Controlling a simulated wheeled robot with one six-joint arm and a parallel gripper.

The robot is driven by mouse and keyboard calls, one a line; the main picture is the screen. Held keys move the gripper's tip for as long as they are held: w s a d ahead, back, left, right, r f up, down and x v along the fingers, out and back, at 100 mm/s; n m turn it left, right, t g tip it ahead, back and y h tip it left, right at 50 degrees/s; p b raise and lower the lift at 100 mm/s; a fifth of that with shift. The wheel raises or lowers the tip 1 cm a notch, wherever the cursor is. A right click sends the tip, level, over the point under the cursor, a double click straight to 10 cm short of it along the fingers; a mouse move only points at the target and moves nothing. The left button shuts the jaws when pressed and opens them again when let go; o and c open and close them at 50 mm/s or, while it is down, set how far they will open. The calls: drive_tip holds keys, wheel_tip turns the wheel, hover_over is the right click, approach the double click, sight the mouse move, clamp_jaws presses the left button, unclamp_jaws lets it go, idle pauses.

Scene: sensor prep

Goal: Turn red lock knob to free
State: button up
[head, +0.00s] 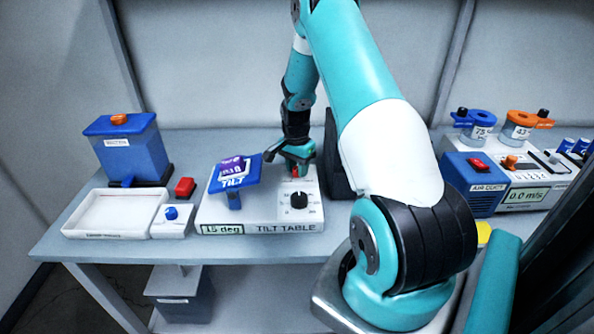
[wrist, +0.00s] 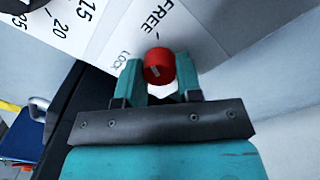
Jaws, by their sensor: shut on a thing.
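The red lock knob (wrist: 159,66) sits between the two fingers of my gripper (wrist: 160,78) in the wrist view, and the fingers are shut on it. A small pale mark shows on its face; I cannot tell for sure which label it points at. The printed word FREE lies above the knob and LOCK to its left. In the head view the knob (head: 295,172) shows as a small red patch under my gripper (head: 297,158), at the back right of the white tilt table base (head: 265,212).
A black dial (head: 299,200) stands just in front of the knob. The blue tilt plate (head: 250,180) is to the left, with a purple item on it, and the display reads 15 deg. A dark upright block (head: 336,165) stands close on the right.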

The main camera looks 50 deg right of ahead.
drive_tip(key=shift+d+m+b, duration=0.15)
drive_tip(key=shift+m+b, duration=0.15)
drive_tip(key=shift+m, duration=1.4)
drive_tip(key=shift+s, duration=0.1)
drive_tip(key=o, duration=0.9)
drive_tip(key=shift+o, duration=0.2)
drive_tip(key=shift+r, duration=0.1)
wheel_tip(320, 180, up, 17)
drive_tip(key=b, duration=0.2)
drive_tip(key=shift+w+r+b, duration=0.15)
drive_tip(key=shift+w+b, duration=0.2)
drive_tip(key=shift+w, duration=0.05)
